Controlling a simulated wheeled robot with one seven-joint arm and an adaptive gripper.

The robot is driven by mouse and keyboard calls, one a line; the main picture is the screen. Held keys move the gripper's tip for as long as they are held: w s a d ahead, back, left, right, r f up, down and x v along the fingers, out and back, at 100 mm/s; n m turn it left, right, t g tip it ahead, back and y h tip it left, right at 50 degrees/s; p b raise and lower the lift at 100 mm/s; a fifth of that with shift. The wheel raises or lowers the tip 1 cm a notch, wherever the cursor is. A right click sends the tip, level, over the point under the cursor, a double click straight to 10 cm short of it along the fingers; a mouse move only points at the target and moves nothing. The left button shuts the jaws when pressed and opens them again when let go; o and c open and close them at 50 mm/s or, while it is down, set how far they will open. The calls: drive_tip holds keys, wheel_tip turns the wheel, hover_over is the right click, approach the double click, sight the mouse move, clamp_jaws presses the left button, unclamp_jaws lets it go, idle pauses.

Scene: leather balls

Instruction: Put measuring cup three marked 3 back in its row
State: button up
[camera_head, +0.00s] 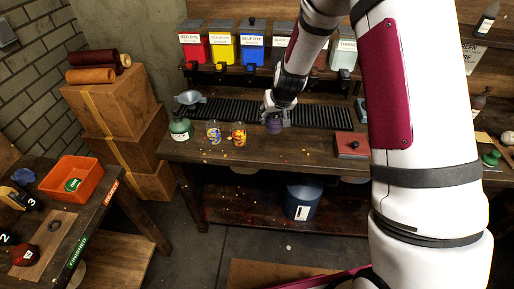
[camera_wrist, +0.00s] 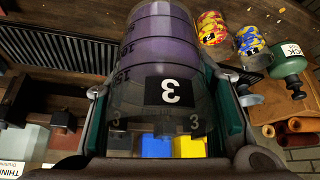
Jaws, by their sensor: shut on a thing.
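The measuring cup marked 3 (camera_wrist: 165,45) is clear, holds purple contents and has a black label with a white 3. My gripper (camera_wrist: 166,105) is shut on it, with a finger on each side of the cup. In the head view my gripper (camera_head: 276,117) points down over the workbench, and the purple cup (camera_head: 274,127) shows under it. I cannot tell whether the cup touches the bench. Two clear cups with colourful contents, a left one (camera_head: 214,134) and a right one (camera_head: 238,135), stand to its left.
A green bottle (camera_head: 181,128) and a grey funnel (camera_head: 190,98) stand left of the cups. A dark ribbed grate (camera_head: 325,116) runs behind, below several dye bins (camera_head: 251,50). A red box (camera_head: 351,145) sits to the right. The bench front between cups and box is mostly clear.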

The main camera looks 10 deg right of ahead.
drive_tip(key=shift+a+f+b, duration=0.25)
drive_tip(key=shift+f+b, duration=0.35)
drive_tip(key=shift+f, duration=0.25)
drive_tip(key=shift+s+d+f+n+g+y+b, duration=1)
drive_tip(key=shift+s+d+f+n+y+b, duration=1.65)
drive_tip(key=shift+f+n+b, duration=2.15)
drive_tip(key=shift+h, duration=0.45)
drive_tip(key=w+a, duration=0.2)
drive_tip(key=w, duration=0.2)
drive_tip(key=w+a+b, duration=0.1)
drive_tip(key=w+a, duration=0.1)
drive_tip(key=w, duration=0.2)
drive_tip(key=w+a+f, duration=0.1)
drive_tip(key=w+a, duration=0.1)
drive_tip(key=w, duration=0.3)
drive_tip(key=shift+a+f+b, duration=0.1)
drive_tip(key=shift+a+b, duration=0.25)
drive_tip(key=shift+b, duration=0.05)
drive_tip(key=shift+f, duration=1.75)
drive_tip(key=o, duration=1.3)
drive_tip(key=shift+f, duration=0.1)
drive_tip(key=shift+o, duration=0.2)
